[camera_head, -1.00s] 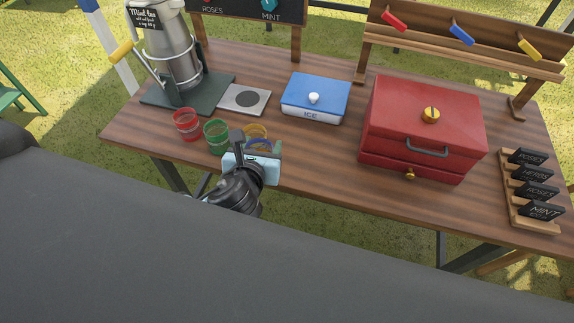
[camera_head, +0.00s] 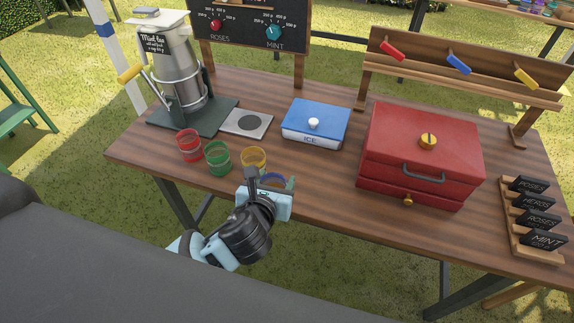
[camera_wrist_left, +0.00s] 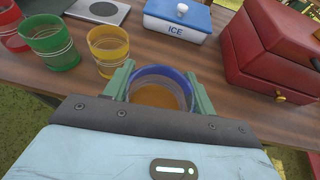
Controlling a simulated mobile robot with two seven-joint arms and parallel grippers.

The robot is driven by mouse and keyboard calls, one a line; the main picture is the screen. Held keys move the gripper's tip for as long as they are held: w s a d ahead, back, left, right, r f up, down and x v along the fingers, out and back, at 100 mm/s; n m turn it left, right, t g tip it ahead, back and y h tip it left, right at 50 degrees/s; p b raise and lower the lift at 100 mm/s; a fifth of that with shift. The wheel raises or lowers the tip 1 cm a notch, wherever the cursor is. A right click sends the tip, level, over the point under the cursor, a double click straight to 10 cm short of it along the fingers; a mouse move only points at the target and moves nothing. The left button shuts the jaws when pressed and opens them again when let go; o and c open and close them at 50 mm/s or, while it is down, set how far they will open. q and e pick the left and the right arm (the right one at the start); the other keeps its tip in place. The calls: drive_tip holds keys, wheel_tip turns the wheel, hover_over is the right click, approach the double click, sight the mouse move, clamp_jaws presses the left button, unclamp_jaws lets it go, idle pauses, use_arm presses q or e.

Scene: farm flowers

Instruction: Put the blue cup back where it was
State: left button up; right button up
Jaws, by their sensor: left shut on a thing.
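The blue cup (camera_wrist_left: 161,93) is between the two green fingers of my left gripper (camera_wrist_left: 160,84) in the left wrist view, with an amber-brown inside showing. My left gripper (camera_head: 272,182) is shut on it at the table's front edge, just right of the yellow cup (camera_head: 253,160). In the head view only the blue rim (camera_head: 272,178) shows; the gripper hides the rest. I cannot tell whether its base touches the table. A green cup (camera_head: 217,157) and a red cup (camera_head: 189,146) stand in a row to the left. My right gripper is not in view.
The wooden table (camera_head: 310,183) is clear right of the blue cup, up to the red box (camera_head: 420,150). A blue-lidded ice box (camera_head: 316,122) and a grey plate (camera_head: 246,122) lie behind the cups. A metal dispenser (camera_head: 180,75) stands at back left.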

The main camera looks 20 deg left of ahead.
use_arm(q)
drive_tip(key=x, duration=0.3)
drive_tip(key=r+x, duration=0.1)
drive_tip(key=x, duration=0.2)
drive_tip(key=w+r+x, duration=0.1)
drive_tip(key=x, duration=0.2)
drive_tip(key=shift+w+d+b, duration=0.25)
drive_tip(key=shift+b, duration=0.1)
wheel_tip(320, 180, down, 3)
drive_tip(key=shift+f+b, duration=0.15)
drive_tip(key=shift+b, duration=0.2)
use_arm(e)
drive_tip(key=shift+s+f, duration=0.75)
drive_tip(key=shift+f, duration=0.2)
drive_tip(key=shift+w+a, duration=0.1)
use_arm(q)
drive_tip(key=o, duration=1.1)
drive_tip(key=shift+o, duration=0.2)
